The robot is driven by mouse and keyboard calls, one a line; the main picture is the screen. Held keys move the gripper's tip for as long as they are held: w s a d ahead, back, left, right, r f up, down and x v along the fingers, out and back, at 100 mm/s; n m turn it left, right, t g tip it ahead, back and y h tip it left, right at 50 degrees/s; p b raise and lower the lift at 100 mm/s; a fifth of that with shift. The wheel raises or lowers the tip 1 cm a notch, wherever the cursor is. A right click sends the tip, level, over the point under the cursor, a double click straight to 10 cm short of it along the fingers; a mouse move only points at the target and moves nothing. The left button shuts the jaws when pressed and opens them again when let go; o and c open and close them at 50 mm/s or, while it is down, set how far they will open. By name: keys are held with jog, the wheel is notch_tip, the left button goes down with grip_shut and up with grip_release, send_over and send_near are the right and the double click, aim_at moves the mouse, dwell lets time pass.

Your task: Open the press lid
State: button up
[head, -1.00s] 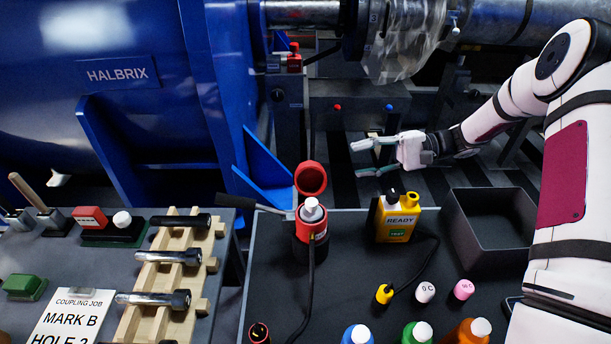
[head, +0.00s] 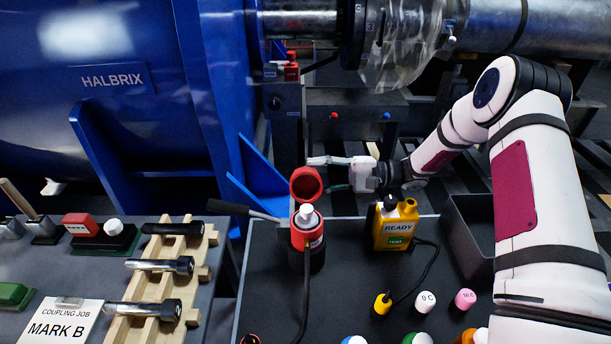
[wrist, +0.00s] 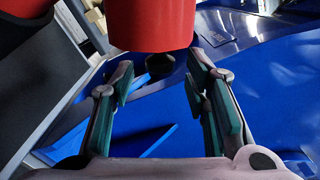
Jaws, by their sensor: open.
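The press appears to be the red and black upright device (head: 307,235) at the back edge of the dark bench, with a white-topped knob in its top. A round red cap (head: 306,184), which looks like its lid, stands tilted up behind the knob. A lever with a black handle (head: 229,207) sticks out to the left. My gripper (head: 328,174) is open and empty, just behind and right of the red cap, pointing left. In the wrist view a red cylinder (wrist: 152,22) fills the top centre, ahead of the spread fingers (wrist: 160,92). I cannot tell whether they touch it.
A dark open bin (head: 468,240) is further right, partly behind my arm. The blue machine (head: 150,100) rises at the left. A wooden bolt rack (head: 150,300) lies at the lower left.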

aim_at(305, 175)
jog(key=shift+a, duration=1.6)
grip_shut()
